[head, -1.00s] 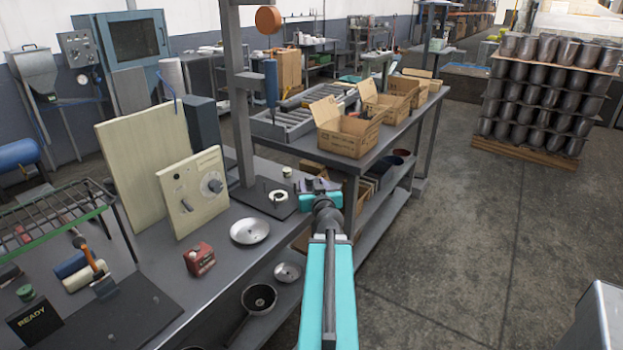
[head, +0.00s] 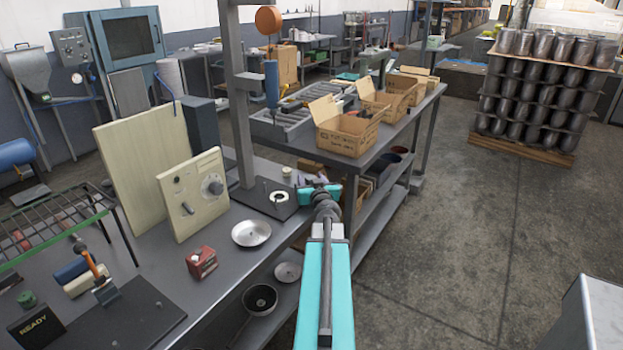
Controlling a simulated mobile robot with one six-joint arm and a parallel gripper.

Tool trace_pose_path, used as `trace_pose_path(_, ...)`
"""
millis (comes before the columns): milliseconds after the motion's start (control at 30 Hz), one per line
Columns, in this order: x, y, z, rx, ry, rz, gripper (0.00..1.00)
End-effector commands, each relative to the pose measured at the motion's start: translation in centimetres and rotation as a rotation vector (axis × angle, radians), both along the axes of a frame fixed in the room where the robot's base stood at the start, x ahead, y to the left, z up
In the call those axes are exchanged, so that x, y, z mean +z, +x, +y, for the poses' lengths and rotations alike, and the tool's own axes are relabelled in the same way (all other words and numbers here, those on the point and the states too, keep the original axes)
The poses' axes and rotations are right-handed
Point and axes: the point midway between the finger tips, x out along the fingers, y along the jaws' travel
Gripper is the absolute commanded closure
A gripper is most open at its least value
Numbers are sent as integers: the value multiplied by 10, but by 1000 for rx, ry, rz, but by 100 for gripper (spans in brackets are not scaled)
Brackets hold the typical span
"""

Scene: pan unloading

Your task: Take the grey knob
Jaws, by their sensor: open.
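No loose grey knob can be made out for certain. A round grey dial knob (head: 213,186) is on the front of the cream panel box (head: 200,205), which stands on the workbench at the left of the head view. A small dark knob or lever shows lower on the same face. My gripper (head: 309,187) is at the far end of my turquoise arm, near the bench's right edge, right of a black base plate with a white ring (head: 278,198). It is well right of the panel and apart from the dial. It is open; its fingertips are small and partly hidden by the wrist.
A shallow metal pan (head: 251,233) and a red box (head: 202,262) are on the bench (head: 222,272). A grey post (head: 240,100) rises behind the base plate. Cardboard boxes (head: 345,138) sit on a table beyond. Open floor (head: 440,250) is to the right.

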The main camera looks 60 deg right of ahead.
Motion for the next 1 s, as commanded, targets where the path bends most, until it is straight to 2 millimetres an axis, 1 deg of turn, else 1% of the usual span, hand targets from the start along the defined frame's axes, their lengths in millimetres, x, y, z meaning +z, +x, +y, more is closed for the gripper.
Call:
trace_pose_path(233,0,4,3,5,0,0,52)
trace_pose_path(267,0,4,4,6,0,0,54)
trace_pose_path(500,0,5,4,7,0,0,95)
trace_pose_path(533,0,5,4,7,0,0,98)
trace_pose_path(833,2,5,5,8,0,0,98)
trace_pose_path(1000,10,7,6,10,-1,1,98)
